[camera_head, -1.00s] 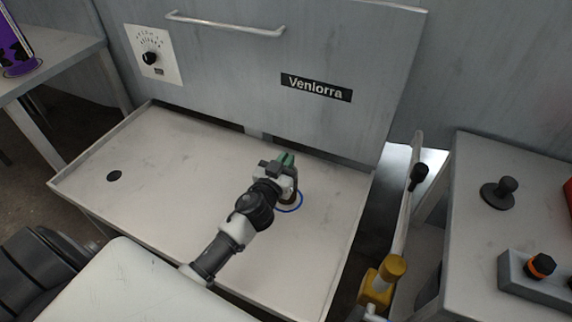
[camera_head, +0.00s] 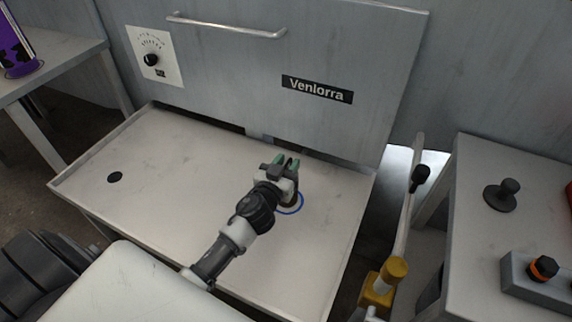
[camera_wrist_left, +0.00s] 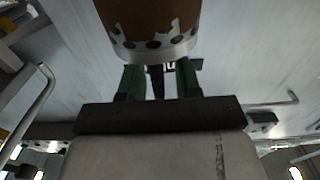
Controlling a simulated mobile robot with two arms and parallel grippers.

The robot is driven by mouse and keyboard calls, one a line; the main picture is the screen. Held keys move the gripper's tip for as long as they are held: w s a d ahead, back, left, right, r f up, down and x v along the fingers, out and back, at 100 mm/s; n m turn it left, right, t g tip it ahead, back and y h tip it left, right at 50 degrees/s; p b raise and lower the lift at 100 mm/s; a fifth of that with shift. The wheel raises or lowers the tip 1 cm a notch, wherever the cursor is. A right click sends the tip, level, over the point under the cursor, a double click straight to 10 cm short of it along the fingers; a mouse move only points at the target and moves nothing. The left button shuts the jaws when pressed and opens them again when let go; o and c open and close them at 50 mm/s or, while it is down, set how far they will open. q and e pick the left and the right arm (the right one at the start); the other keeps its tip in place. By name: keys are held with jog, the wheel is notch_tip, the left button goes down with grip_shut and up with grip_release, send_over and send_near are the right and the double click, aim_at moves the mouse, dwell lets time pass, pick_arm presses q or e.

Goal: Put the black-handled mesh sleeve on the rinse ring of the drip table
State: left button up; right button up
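The mesh sleeve (camera_wrist_left: 150,22) shows in the left wrist view as a brown, patchy cylinder with a pale band with holes. Its black handle (camera_wrist_left: 157,82) lies between the green fingers of my left gripper (camera_wrist_left: 160,80), with a gap on each side. In the head view my left gripper (camera_head: 286,161) is open at the blue rinse ring (camera_head: 290,210) on the drip table (camera_head: 200,165). The sleeve is mostly hidden behind my gripper there; it stands at the ring, but I cannot tell how exactly it is seated. My right gripper is not in view.
A grey cabinet front (camera_head: 220,70) with a bar handle (camera_head: 225,25) rises behind the drip table. A dark round hole (camera_head: 115,177) is at the table's left. A side bench (camera_head: 500,145) with a black knob (camera_head: 502,194) stands right. The table's left half is clear.

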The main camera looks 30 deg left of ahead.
pick_arm(q)
jog(key=s, duration=1.2)
jog(key=shift+d, duration=0.35)
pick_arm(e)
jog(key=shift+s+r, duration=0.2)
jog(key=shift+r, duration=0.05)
pick_arm(q)
jog(key=shift+r, duration=0.1)
